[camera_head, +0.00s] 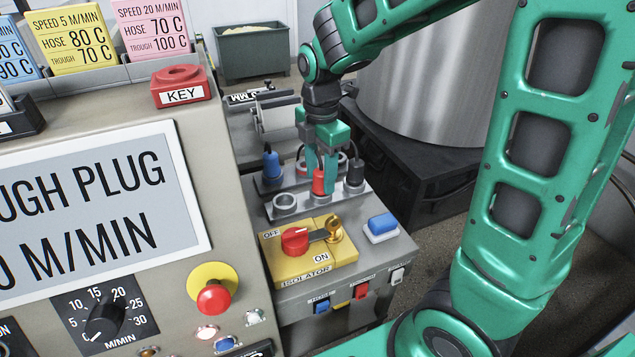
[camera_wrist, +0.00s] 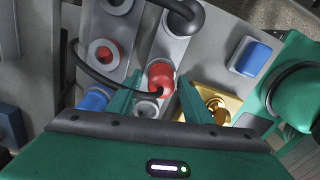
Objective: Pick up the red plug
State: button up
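The red plug (camera_head: 319,182) stands upright in a grey socket strip on the machine's side unit. In the wrist view the red plug (camera_wrist: 160,76) has a black cable and sits between my two green fingers. My gripper (camera_head: 322,172) points down over it in the head view. In the wrist view my gripper (camera_wrist: 160,97) is open, with a visible gap between each finger and the plug. The fingers partly hide the plug in the head view.
A blue plug (camera_head: 271,165) stands to the left and a black plug (camera_head: 355,172) to the right. An empty grey socket (camera_head: 285,204) is in front. Nearby are the yellow isolator (camera_head: 309,245) with its red switch and a blue button (camera_head: 382,224). Black cables loop around the plugs.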

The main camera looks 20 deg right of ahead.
jog(key=c, duration=0.9)
jog(key=shift+r, duration=0.15)
